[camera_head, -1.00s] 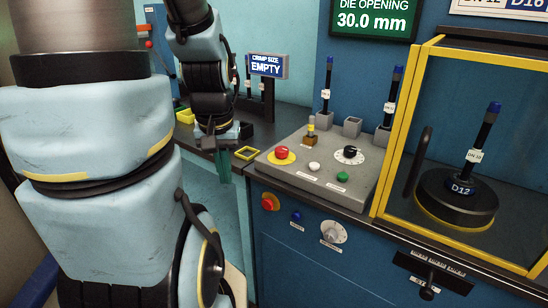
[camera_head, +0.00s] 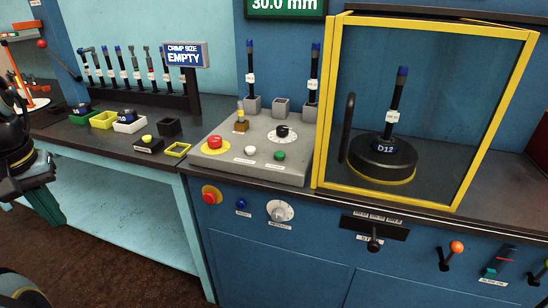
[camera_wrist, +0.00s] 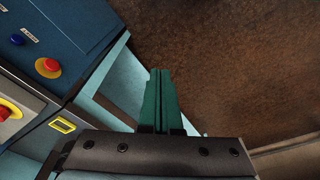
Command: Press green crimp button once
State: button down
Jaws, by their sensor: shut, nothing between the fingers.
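The green button (camera_head: 279,156) sits at the front right of the grey sloped control panel (camera_head: 222,165) in the head view. A white button (camera_head: 250,150), a red mushroom button (camera_head: 214,143) and a black dial (camera_head: 282,132) share that panel. My gripper (camera_head: 55,222) is at the left edge of the head view, pointing down in front of the bench, well left of the panel. In the wrist view its green fingers (camera_wrist: 160,100) are together and empty, above the floor. The green button does not show in the wrist view.
A yellow-framed enclosure (camera_head: 327,120) holding a black D12 die stands right of the panel. Small bins, such as a yellow one (camera_head: 103,120), and a crimp size display (camera_head: 184,55) stand left. The cabinet front carries knobs and levers. Floor in front is clear.

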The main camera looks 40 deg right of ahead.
jog(key=w+d+r+m+t+h+p, duration=0.1)
jog(key=w+d+r+m, duration=0.2)
jog(key=d, duration=0.5)
jog(key=w+d+m+t+h+p, duration=0.1)
jog(key=w+d+m+t+p, duration=0.15)
jog(key=d+m, duration=0.35)
jog(key=w+d+r+m+h+p, duration=0.1)
jog(key=w+d+r+m, duration=0.2)
jog(key=d, duration=0.6)
notch_tip(320, 180, up, 2)
jog(key=m+g+h+p, duration=0.2)
jog(key=m+g+h, duration=0.3)
jog(key=m, duration=0.7)
send_over(276, 155)
jog(key=t+h, duration=0.1)
jog(key=shift+r, duration=0.1)
notch_tip(276, 155, down, 9)
jog(key=b, duration=0.8)
jog(key=shift+r, duration=0.1)
